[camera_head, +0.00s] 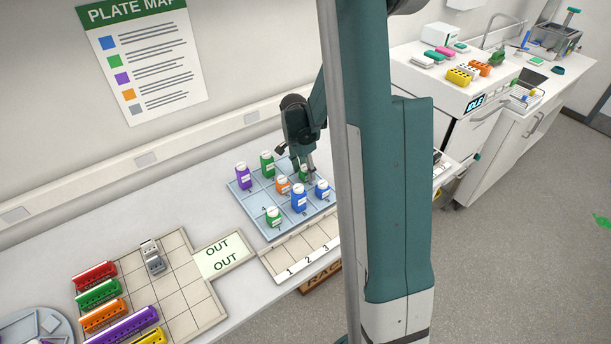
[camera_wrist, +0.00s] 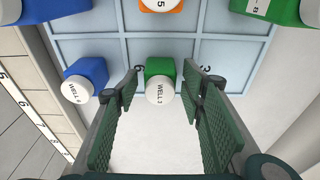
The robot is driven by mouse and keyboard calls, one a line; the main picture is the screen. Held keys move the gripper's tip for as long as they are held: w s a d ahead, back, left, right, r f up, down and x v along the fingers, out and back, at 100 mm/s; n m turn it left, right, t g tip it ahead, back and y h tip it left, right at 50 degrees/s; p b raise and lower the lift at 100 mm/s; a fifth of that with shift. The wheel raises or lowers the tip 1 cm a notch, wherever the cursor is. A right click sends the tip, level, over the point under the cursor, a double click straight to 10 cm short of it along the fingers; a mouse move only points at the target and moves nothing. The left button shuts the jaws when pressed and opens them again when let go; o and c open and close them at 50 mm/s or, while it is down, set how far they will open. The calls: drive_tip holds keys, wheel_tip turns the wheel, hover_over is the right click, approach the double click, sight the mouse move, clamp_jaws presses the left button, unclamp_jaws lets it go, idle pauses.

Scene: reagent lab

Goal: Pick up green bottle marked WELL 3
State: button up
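The green bottle marked WELL 3 (camera_wrist: 160,82) stands in a cell of the blue gridded tray (camera_wrist: 150,48), its white cap towards me in the wrist view. My gripper (camera_wrist: 160,85) is open, with one finger on each side of this bottle; I cannot tell whether either finger touches it. In the head view my gripper (camera_head: 305,165) is at the back right of the tray (camera_head: 268,232), and the green bottle (camera_head: 303,173) shows partly behind its fingers.
Close by stand a blue bottle (camera_wrist: 85,78), an orange bottle (camera_wrist: 162,5) and another green bottle (camera_wrist: 292,10). A purple bottle (camera_head: 243,176) stands at the tray's left. A numbered rack (camera_head: 300,256) lies in front, and a wall rises behind the bench.

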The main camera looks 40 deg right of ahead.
drive_tip(key=c, duration=0.8)
drive_tip(key=shift+o, duration=0.2)
drive_tip(key=shift+r, duration=0.1)
drive_tip(key=shift+r, duration=4.95)
